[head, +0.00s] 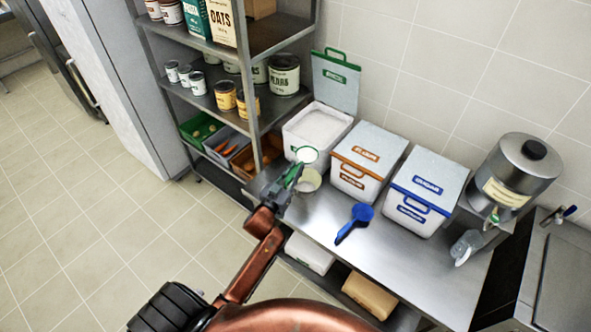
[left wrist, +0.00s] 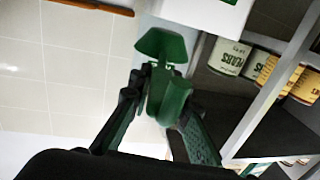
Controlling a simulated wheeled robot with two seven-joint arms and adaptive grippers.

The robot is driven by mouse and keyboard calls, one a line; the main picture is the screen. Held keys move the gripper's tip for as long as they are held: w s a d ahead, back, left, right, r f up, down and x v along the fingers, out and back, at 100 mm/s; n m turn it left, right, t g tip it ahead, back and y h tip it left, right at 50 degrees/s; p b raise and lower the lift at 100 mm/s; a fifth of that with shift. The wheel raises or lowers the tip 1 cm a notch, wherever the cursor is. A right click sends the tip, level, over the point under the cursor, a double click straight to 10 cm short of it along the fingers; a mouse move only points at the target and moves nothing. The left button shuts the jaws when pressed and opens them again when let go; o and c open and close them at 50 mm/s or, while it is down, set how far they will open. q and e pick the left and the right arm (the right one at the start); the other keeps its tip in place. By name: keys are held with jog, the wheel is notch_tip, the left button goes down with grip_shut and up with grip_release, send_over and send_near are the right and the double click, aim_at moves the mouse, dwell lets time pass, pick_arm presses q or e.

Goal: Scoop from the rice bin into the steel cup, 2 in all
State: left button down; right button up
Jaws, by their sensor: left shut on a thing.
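The rice bin (head: 305,136) stands open at the back of the steel counter, its green-handled lid (head: 336,80) raised, with white rice inside. My left gripper (head: 287,185) is shut on a green scoop (head: 307,154), which also shows between the fingers in the left wrist view (left wrist: 170,98). In the head view the scoop's bowl looks white inside, and it is in front of the bin's front wall. The steel cup (head: 309,181) stands on the counter just below the scoop in the picture, close to the gripper; its inside looks pale, and its contents are unclear. My right gripper is not in view.
An orange-trimmed bin (head: 350,178) and a blue-trimmed sugar bin (head: 411,213), both closed, stand to the right. A blue scoop (head: 354,222) lies on the counter. A steel dispenser (head: 516,165) and a clear jug (head: 466,246) are farther right. A shelf rack (head: 256,130) borders the left.

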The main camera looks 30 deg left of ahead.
pick_arm(q)
jog(key=shift+d+f+m+b, duration=0.15)
jog(key=shift+f+m+b, duration=0.25)
jog(key=shift+f+b, duration=1.05)
jog(key=m+b, duration=0.1)
jog(key=m, duration=0.1)
jog(key=r+m, duration=0.1)
jog(key=shift+d+r+m+b, duration=0.3)
jog(key=shift+d+m+b, duration=0.05)
jog(key=shift+m, duration=0.05)
jog(key=d+m, duration=0.2)
jog(key=m, duration=0.3)
jog(key=d+m+p, duration=0.1)
jog(key=d+m, duration=0.1)
jog(key=m, duration=0.4)
jog(key=d+m+p, duration=0.1)
jog(key=d+m, duration=0.1)
jog(key=m, duration=0.3)
jog(key=shift+w+f+m, duration=0.25)
jog(key=shift+w+m, duration=0.05)
jog(key=shift+w, duration=0.05)
